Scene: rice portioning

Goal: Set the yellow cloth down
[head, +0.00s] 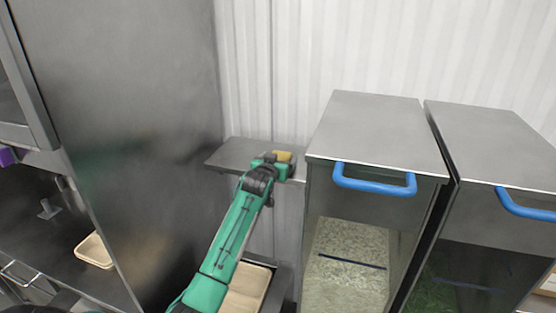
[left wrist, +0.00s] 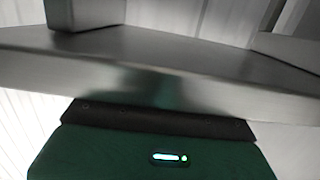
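In the left wrist view the metal shelf's edge (left wrist: 180,75) runs close across my green gripper body; the cloth is not seen there. My right gripper is not in view.
Two metal bins (head: 375,120) (head: 490,145) with blue handles stand to the right of the shelf; the nearer holds rice-like grain behind a clear front. A tall metal cabinet (head: 140,110) stands left. Beige trays (head: 94,251) (head: 247,288) lie lower down.

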